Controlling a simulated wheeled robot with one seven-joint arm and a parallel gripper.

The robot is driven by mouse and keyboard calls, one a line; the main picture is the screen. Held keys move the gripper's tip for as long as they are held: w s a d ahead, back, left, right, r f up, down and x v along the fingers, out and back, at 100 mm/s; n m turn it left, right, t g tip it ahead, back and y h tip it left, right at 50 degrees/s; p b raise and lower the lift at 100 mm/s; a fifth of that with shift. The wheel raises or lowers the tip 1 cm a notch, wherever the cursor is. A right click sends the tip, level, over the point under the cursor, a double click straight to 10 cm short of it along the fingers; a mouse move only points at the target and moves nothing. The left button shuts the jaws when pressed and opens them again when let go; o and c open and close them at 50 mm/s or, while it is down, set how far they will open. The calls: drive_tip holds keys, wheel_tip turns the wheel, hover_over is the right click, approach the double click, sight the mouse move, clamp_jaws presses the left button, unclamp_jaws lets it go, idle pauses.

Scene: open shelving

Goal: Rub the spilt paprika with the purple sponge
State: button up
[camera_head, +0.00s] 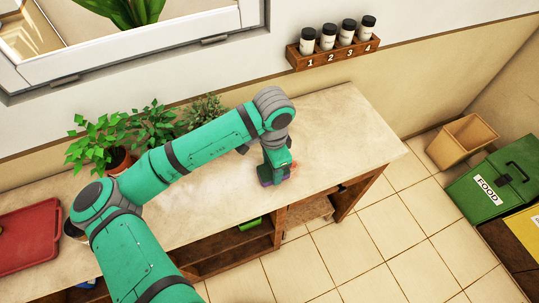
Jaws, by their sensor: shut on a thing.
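My gripper (273,173) points down at the worktop near its front edge, right of the middle. It is shut on the purple sponge (265,184), of which only a small strip shows under the fingers. The sponge is low, at or just above the worktop; I cannot tell if it touches. The spilt paprika (295,165) shows as a small reddish patch just right of my gripper. The gripper and wrist may hide more of it.
Potted plants (96,145) stand along the wall at the left. A red tray (30,236) lies at the far left. A rack of numbered jars (333,49) hangs on the wall. The worktop (345,125) is clear at right. A green food bin (493,190) stands on the floor.

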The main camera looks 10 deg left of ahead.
drive_tip(key=shift+r, duration=3.7)
